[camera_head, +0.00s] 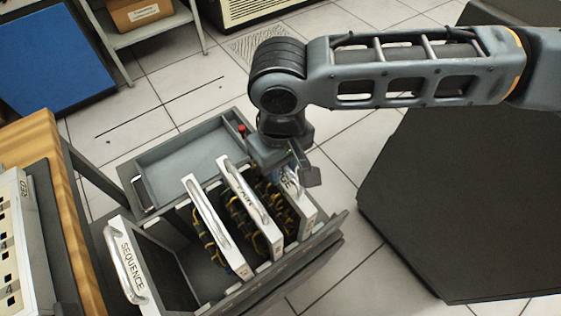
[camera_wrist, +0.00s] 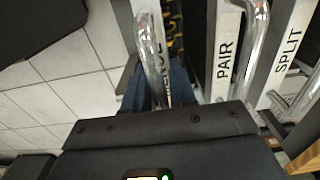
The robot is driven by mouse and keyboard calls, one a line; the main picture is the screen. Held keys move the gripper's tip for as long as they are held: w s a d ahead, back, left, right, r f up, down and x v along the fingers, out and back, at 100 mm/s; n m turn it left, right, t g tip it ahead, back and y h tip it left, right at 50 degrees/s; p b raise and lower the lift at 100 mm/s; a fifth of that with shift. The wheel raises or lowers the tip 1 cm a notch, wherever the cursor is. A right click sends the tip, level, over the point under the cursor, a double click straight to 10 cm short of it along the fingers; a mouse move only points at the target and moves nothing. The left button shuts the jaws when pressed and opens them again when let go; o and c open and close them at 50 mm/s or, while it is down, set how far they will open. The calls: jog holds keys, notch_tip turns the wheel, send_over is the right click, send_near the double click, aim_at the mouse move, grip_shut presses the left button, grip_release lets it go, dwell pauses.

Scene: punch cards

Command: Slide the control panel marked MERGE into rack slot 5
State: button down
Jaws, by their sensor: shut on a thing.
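The white control panel whose label ends in GE (camera_head: 307,204), in keeping with MERGE, stands upright at the right end of a row in the grey cart (camera_head: 330,237). Its chrome handle (camera_wrist: 154,60) is in the wrist view, with its label partly hidden. My gripper (camera_head: 292,168) is at the top of this panel and is shut on its handle. The panel marked PAIR (camera_wrist: 225,50) stands beside it, then the one marked SPLIT (camera_wrist: 289,55). A panel marked SEQUENCE (camera_head: 130,262) is at the cart's left end. I cannot read any slot number.
An open gap lies between SEQUENCE and the other panels. A wooden bench (camera_head: 55,165) with a cream unit (camera_head: 22,240) is close at the left. A large dark block (camera_head: 450,200) stands at the right, past bare floor.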

jog(key=c, duration=0.9)
grip_release()
jog(key=shift+o, duration=0.3)
jog(key=shift+f, duration=0.1)
jog(key=shift+r, duration=4)
